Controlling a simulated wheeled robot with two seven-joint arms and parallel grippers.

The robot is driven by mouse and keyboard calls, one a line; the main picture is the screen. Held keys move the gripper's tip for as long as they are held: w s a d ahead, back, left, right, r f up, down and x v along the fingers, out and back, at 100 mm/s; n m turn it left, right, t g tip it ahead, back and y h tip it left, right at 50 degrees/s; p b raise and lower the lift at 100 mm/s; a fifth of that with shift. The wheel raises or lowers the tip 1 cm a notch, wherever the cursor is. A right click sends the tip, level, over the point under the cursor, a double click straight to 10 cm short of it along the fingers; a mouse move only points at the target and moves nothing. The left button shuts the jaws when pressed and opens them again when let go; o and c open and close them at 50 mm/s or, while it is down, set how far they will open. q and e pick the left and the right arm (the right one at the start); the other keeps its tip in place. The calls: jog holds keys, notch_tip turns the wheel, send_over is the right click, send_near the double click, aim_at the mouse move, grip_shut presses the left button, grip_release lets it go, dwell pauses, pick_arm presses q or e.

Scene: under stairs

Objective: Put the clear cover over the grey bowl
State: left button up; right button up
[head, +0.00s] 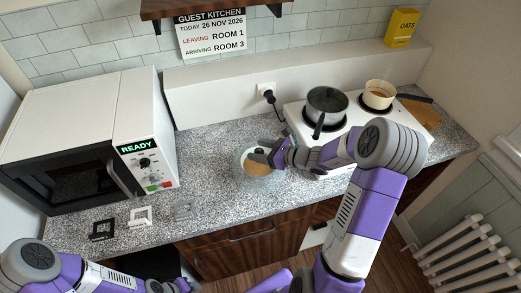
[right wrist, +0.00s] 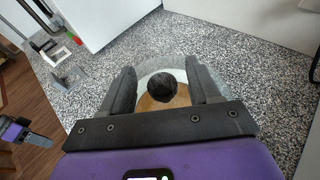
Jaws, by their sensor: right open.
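The grey bowl (head: 262,180) stands on the speckled worktop in front of the white ledge, with tan contents (right wrist: 155,103) inside. A clear cover with a round dark knob (right wrist: 162,87) appears to sit over the bowl; its see-through wall (right wrist: 212,74) is faint, and how its rim meets the bowl is hard to tell. My right gripper (right wrist: 162,92) is open, its two fingers on either side of the knob with gaps between. In the head view the right gripper (head: 268,157) partly hides the bowl. My left gripper (head: 178,285) is low at the bottom edge, its jaws unclear.
A microwave (head: 75,150) stands left of the bowl. Black (head: 103,230), white (head: 140,217) and grey (head: 183,212) small items lie along the front edge. A hob (head: 345,130) with a dark pan (head: 327,103) and a cream pot (head: 379,96) stands at right.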

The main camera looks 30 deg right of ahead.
jog(key=v, duration=1.2)
jog(key=shift+p, duration=0.3)
